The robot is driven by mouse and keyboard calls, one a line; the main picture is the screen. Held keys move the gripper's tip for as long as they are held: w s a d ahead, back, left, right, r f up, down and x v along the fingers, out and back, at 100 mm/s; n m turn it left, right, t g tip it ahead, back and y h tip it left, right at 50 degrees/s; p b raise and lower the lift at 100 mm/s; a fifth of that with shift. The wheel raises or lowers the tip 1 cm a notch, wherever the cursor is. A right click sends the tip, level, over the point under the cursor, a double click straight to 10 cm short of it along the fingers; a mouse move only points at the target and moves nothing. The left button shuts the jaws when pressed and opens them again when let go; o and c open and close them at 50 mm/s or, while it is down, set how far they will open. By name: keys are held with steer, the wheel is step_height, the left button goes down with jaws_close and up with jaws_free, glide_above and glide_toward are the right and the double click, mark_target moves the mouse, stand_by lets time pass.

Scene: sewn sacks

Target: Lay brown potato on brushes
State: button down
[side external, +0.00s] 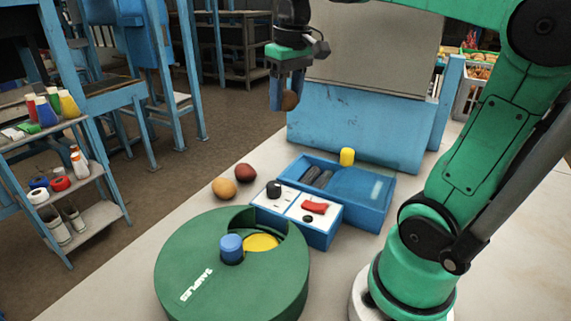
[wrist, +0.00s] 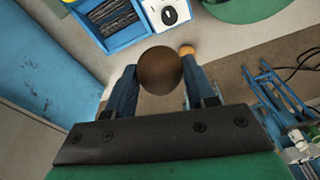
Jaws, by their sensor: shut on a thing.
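My gripper (side external: 284,97) is shut on a brown potato (side external: 289,101) and holds it high above the table, in front of the blue-based panel. In the wrist view the brown potato (wrist: 160,71) sits between the two blue fingers. The brushes (side external: 316,177) look like dark ridged pieces lying in the left compartment of a blue tray (side external: 374,222). They also show in the wrist view (wrist: 108,12), at the top left, apart from the potato. The tray's right compartment looks empty.
A white-topped control box (side external: 318,232) adjoins the tray's front. A green round drum (side external: 180,270) stands in front. An orange-tan potato (side external: 224,187) and a dark red one (side external: 245,173) lie left of the tray.

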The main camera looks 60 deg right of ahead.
steer(key=s+d+m, duration=0.3)
steer(key=d+m, duration=0.1)
steer(key=d, duration=0.6)
steer(key=f, duration=1.9)
steer(key=shift+w+a, duration=0.15)
steer(key=shift+a, duration=0.15)
steer(key=shift+f, duration=0.15)
steer(key=shift+c, duration=1.4)
jaws_free()
